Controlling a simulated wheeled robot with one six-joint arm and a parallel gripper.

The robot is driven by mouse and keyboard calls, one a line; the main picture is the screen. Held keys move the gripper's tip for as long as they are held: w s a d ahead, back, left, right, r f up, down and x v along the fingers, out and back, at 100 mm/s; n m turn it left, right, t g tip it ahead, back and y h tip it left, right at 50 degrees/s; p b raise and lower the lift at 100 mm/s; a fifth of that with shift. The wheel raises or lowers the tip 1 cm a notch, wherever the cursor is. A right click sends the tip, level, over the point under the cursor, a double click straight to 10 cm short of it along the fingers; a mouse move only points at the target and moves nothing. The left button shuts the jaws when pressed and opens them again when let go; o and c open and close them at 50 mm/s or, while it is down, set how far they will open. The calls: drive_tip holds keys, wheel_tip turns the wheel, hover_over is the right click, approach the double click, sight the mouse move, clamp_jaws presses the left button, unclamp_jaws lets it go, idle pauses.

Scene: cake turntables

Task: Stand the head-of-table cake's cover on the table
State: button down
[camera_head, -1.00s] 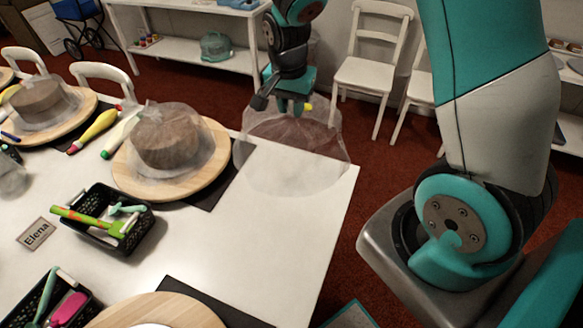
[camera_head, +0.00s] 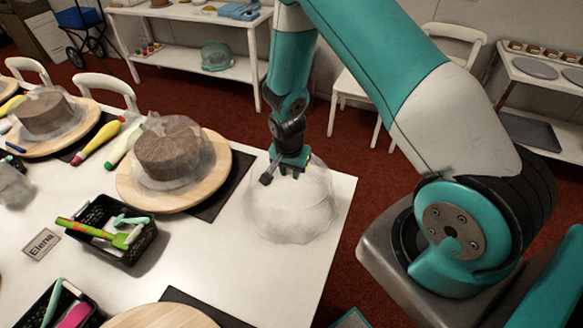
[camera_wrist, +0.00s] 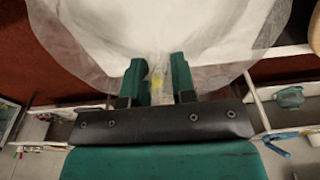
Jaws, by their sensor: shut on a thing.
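The cover (camera_head: 290,212) is a clear, filmy dome. It is over the bare corner of the white table (camera_head: 275,275), right of the nearest covered cake (camera_head: 170,155). My gripper (camera_head: 290,170) is shut on the cover's top from above. The wrist view shows the fingertips (camera_wrist: 157,76) pinching the translucent cover (camera_wrist: 95,35) at a small yellow spot. The cover hangs upright with its rim at or just above the tabletop; I cannot tell whether it touches. A wooden turntable (camera_head: 165,318) is cut off at the bottom edge, so any cake on it is hidden.
A black tool basket (camera_head: 125,240) and a name card reading Elena (camera_head: 41,244) lie to the left. Another covered cake (camera_head: 45,112) stands farther left. White chairs (camera_head: 450,45) and a shelf (camera_head: 205,70) stand beyond the table. The table's right edge is close to the cover.

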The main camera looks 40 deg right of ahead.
drive_tip(key=shift+f, duration=0.2)
drive_tip(key=c, duration=0.9)
unclamp_jaws()
drive_tip(key=shift+c, duration=0.2)
drive_tip(key=shift+r, duration=0.1)
